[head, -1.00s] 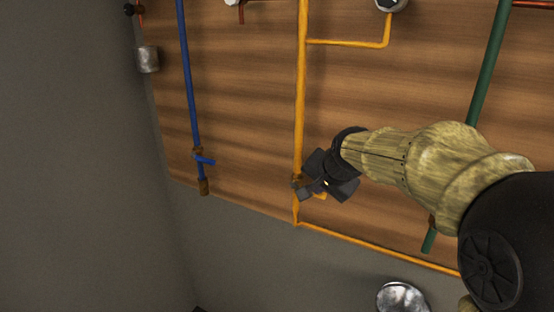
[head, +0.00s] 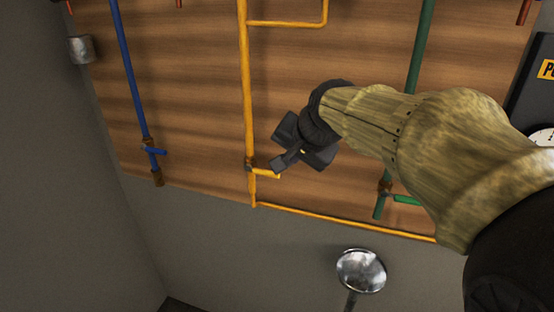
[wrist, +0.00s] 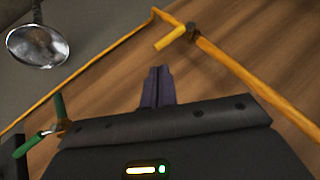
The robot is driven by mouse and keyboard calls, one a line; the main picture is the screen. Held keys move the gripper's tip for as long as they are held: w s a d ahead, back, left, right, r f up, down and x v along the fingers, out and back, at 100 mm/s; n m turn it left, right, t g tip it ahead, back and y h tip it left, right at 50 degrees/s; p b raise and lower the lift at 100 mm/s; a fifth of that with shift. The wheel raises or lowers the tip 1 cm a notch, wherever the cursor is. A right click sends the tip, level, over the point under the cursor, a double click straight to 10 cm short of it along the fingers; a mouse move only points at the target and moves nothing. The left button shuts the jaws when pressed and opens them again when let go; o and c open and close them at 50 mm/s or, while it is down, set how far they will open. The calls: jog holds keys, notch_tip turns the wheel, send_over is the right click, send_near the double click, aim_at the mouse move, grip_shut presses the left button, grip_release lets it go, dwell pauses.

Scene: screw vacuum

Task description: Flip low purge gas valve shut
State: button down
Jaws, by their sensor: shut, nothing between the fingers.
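The yellow gas pipe (head: 247,100) runs down the wooden panel, with a brown valve body (head: 250,165) near its lower end. Its yellow lever (head: 267,174) sticks out to the right, across the pipe. The lever (wrist: 170,41) and valve body (wrist: 189,31) also show at the top of the wrist view, with the lever roughly square to the pipe. My gripper (head: 280,164) is just right of the valve, close to the lever in the head view. Its fingers (wrist: 158,76) are together and empty, visibly apart from the lever in the wrist view.
A blue pipe (head: 127,80) with a blue lever stands to the left. A green pipe (head: 420,50) with a green lever (head: 405,199) stands to the right, partly behind my arm. A round metal lamp-like object (head: 361,271) is below the panel.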

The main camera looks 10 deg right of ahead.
jog(key=shift+s+d+r, duration=0.3)
jog(key=shift+s+d, duration=0.1)
jog(key=shift+s, duration=0.15)
jog(key=shift+s+d+r, duration=0.25)
jog(key=shift+s+d, duration=0.1)
jog(key=shift+s, duration=0.2)
jog(key=s+d+f+n+g+h+p, duration=0.1)
jog(key=s+f+n+g+p, duration=0.1)
jog(key=s+f, duration=0.4)
jog(key=s+d+f+n+g+h+p, duration=0.1)
jog(key=s+f+n, duration=0.3)
jog(key=f, duration=1.1)
jog(key=shift+s+d+n+g+p, duration=0.4)
jog(key=shift+s+d+g+p, duration=0.25)
jog(key=shift+s+g, duration=0.4)
